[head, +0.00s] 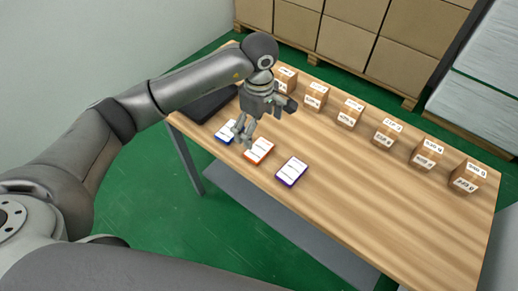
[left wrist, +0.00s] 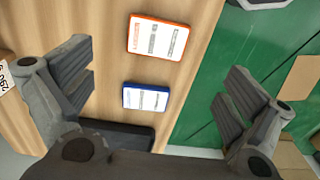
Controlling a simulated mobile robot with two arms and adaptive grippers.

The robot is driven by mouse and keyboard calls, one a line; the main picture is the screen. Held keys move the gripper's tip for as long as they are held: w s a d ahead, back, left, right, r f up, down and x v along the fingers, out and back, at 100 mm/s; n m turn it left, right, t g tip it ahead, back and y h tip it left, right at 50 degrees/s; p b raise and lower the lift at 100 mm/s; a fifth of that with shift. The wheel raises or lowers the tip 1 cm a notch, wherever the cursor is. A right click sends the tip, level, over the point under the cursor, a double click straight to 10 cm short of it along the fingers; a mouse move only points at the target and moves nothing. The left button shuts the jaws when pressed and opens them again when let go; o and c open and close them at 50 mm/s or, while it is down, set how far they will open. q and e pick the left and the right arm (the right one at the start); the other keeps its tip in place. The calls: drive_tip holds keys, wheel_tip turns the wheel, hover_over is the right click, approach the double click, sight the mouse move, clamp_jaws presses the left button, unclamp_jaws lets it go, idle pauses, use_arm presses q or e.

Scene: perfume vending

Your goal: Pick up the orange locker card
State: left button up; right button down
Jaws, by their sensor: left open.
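The orange locker card (head: 259,151) lies flat on the wooden table near its front edge, between a blue card (head: 226,132) and a purple card (head: 291,171). It has a white face with print and an orange border. My left gripper (head: 243,134) is open and empty above the table, beside the orange card and close to the blue one. In the left wrist view the orange card (left wrist: 158,37) shows at the top and the blue card (left wrist: 146,98) below it, between the open fingers (left wrist: 155,95). My right gripper is not in view.
Several small labelled cardboard boxes (head: 385,134) stand in a row along the table's far side. A dark flat object (head: 208,104) lies at the table's left end. The wooden table (head: 350,195) is clear right of the purple card. Large boxes (head: 345,40) are stacked behind.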

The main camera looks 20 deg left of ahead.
sight(260, 150)
use_arm(q)
wheel_tip(260, 150, down, 4)
drive_tip(key=shift+r+p, duration=0.15)
drive_tip(key=shift+p, duration=0.15)
drive_tip(key=shift+d+f+p, duration=0.1)
drive_tip(key=shift+f+p, duration=0.2)
drive_tip(key=shift+f, duration=0.25)
wheel_tip(260, 150, down, 4)
drive_tip(key=shift+w+f+p, duration=0.1)
drive_tip(key=shift+f+p, duration=0.1)
drive_tip(key=shift+p, duration=0.4)
drive_tip(key=shift+c, duration=0.3)
drive_tip(key=c, duration=0.9)
drive_tip(key=shift+c, duration=0.5)
drive_tip(key=shift+r, duration=0.1)
